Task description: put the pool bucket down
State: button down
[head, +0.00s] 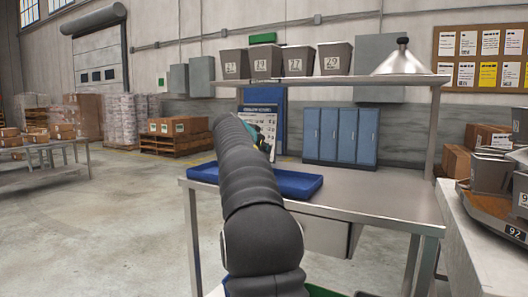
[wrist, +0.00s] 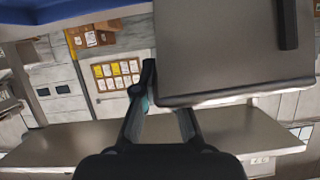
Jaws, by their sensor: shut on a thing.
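A large grey bucket (wrist: 222,45) fills the upper right of the wrist view, with its thick rim towards the bottom of that picture. In the head view my gripper (head: 264,140) shows only in part beyond my dark arm, above the steel bench (head: 375,195). The held bucket is hidden there by my arm.
A blue tray (head: 300,184) lies on the bench, whose right part is bare. A raised shelf (head: 390,80) carries several numbered grey buckets (head: 333,58) and a metal cone (head: 403,60). More grey buckets (head: 492,172) and a scale (head: 497,215) stand at the right.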

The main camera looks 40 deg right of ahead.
jog(key=shift+r, duration=0.1)
jog(key=c, duration=1.3)
grip_release()
jog(key=shift+o, duration=0.2)
jog(key=shift+s+a+r, duration=0.1)
jog(key=shift+s+a, duration=0.05)
jog(key=shift+a, duration=0.2)
jog(key=b+v, duration=0.1)
jog(key=v, duration=1)
jog(key=shift+b, duration=0.3)
